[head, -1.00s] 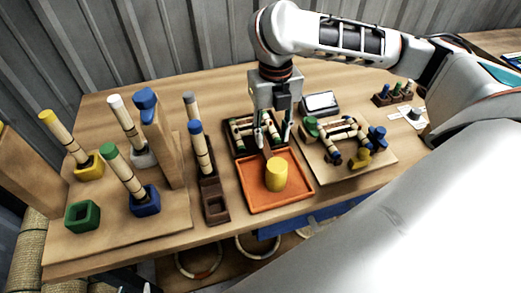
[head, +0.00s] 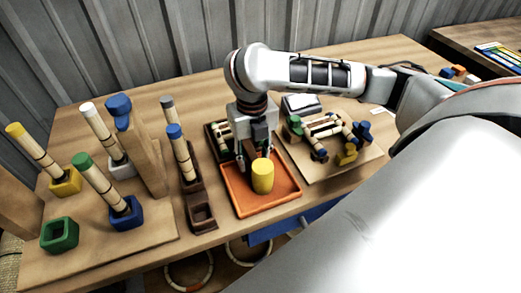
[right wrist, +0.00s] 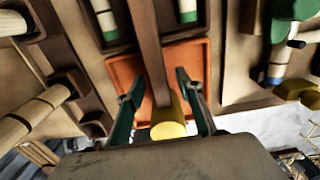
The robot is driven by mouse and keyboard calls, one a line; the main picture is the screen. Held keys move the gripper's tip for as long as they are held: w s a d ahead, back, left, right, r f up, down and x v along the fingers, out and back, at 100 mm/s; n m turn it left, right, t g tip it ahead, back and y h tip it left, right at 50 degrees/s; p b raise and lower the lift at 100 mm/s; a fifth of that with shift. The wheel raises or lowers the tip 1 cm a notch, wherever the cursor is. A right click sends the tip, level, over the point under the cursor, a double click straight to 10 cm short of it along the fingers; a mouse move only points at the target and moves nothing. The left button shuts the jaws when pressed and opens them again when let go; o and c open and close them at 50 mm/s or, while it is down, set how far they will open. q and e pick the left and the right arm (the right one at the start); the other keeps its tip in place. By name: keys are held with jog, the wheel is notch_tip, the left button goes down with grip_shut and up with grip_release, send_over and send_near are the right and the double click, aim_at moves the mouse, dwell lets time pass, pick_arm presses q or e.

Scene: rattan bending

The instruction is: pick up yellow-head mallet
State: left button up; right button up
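The yellow-head mallet lies in an orange tray (head: 233,207); its yellow head (head: 263,176) shows at the tray's middle. In the right wrist view the yellow head (right wrist: 168,128) and the brown handle (right wrist: 150,50) are seen, the handle running up the picture. My right gripper (head: 255,160) is pointed down over the tray, at the mallet. In the right wrist view its two fingers (right wrist: 158,82) are apart, one on each side of the mallet, with gaps visible between them and it. My left gripper is not in view.
A dark tray of rattan pieces (head: 213,138) lies behind the orange tray. A board with a joined rattan frame (head: 340,167) is to the right. Upright rattan poles in coloured sockets (head: 127,213) and a brown socket block (head: 201,213) stand to the left.

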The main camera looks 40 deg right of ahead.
jog(key=shift+c, duration=0.3)
grip_shut()
jog(key=shift+r, duration=0.1)
